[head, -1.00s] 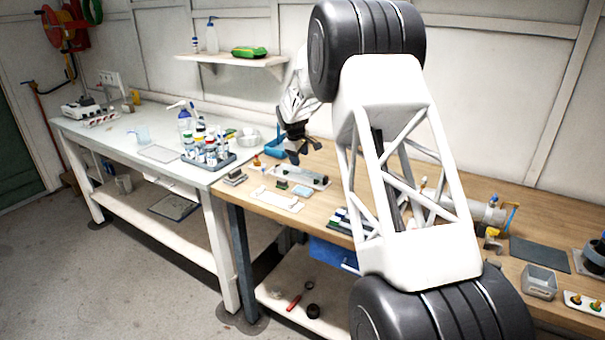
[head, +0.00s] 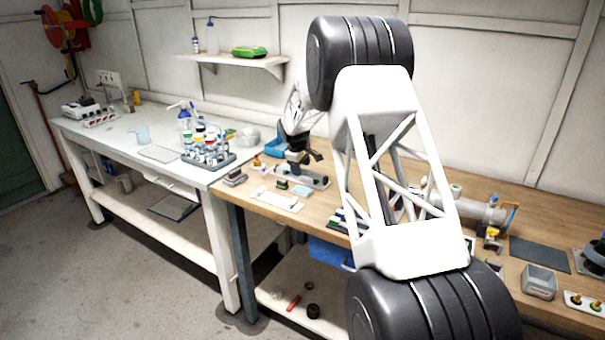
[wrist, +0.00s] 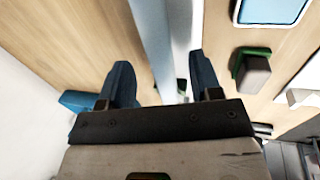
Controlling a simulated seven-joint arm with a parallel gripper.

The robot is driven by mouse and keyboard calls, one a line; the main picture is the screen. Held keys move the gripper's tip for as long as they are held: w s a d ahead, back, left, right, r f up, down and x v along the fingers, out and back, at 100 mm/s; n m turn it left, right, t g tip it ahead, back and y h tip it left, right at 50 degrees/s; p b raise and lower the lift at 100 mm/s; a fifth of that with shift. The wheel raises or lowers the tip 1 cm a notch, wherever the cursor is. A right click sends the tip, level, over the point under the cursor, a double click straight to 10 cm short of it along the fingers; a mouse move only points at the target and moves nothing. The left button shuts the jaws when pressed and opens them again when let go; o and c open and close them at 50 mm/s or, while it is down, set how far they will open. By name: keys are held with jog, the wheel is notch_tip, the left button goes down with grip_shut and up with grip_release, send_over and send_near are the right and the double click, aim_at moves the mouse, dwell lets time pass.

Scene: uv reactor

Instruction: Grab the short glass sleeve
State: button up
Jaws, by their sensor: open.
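A long blue-grey cylindrical piece, which looks like the short glass sleeve (wrist: 152,35), runs up the wrist view between the two dark blue fingers of my gripper (wrist: 161,72). The fingers are apart, one on each side of it, with no visible contact. A pale strip beside it looks like the edge of its tray (wrist: 186,30). In the head view my gripper (head: 303,158) is low over this tray (head: 322,184) on the wooden bench, and partly hides what lies there. I cannot tell the exact height gap.
A light blue pad (wrist: 268,8) and a green and grey block (wrist: 254,70) lie right of the tray in the wrist view. A blue bin (head: 275,148) stands behind. A bottle rack (head: 210,155) is on the white table to the left. A white tray (head: 276,199) lies in front.

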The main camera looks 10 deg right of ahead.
jog(key=shift+x, duration=1)
jog(key=c, duration=1)
jog(key=shift+r, duration=0.1)
jog(key=shift+r, duration=0.4)
jog(key=v, duration=0.2)
jog(key=shift+w+d+r, duration=0.1)
jog(key=shift+d+r, duration=0.05)
jog(key=shift+r, duration=0.3)
jog(key=s, duration=0.5)
jog(key=s+a, duration=0.1)
jog(key=s, duration=0.4)
jog(key=s+r, duration=0.1)
jog(key=s, duration=0.4)
jog(key=shift+s+a+r, duration=0.1)
jog(key=shift+s+a, duration=0.1)
jog(key=shift+s, duration=0.15)
